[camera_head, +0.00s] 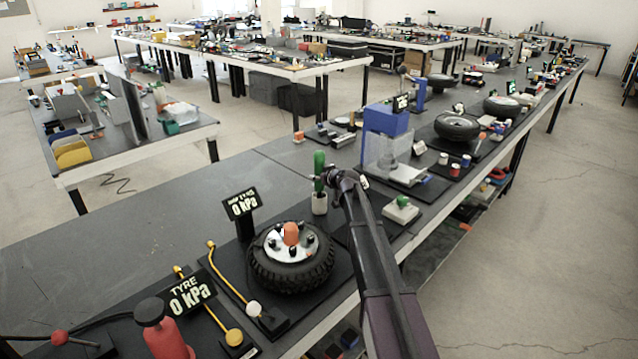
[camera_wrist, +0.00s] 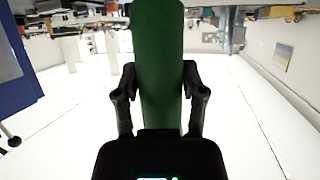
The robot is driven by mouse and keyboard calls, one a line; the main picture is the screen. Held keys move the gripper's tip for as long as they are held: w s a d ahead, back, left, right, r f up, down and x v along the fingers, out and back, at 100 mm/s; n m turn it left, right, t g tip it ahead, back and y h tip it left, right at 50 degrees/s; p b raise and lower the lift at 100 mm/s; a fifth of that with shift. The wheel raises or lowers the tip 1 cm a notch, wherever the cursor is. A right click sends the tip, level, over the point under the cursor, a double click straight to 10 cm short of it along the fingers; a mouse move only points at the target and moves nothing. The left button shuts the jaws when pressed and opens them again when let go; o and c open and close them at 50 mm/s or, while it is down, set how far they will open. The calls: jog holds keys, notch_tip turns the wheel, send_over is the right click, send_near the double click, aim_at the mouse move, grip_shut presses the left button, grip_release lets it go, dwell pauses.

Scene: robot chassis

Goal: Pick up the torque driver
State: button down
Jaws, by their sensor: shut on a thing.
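The torque driver (camera_head: 319,163) has a green handle and stands upright on the near bench in the head view. My gripper (camera_head: 328,181) reaches it from the right and is shut on the handle. In the wrist view the green handle (camera_wrist: 160,60) fills the space between my two dark fingers (camera_wrist: 160,95). A white cup-shaped holder (camera_head: 319,204) is directly below the driver. I cannot tell whether the driver's lower end is inside the holder or just above it; the tip is hidden.
A wheel with a black tyre (camera_head: 291,258) lies left of the holder, beside a gauge display (camera_head: 241,204). A blue press-like machine (camera_head: 385,135) stands behind to the right. A small white box with a green top (camera_head: 401,209) is right of my arm.

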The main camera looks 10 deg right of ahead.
aim_at(320, 152)
jog(key=shift+r, duration=0.15)
notch_tip(320, 152, up, 10)
jog(key=p, duration=1)
jog(key=shift+f, duration=0.2)
dwell(0.6)
jog(key=shift+r+p, duration=4.55)
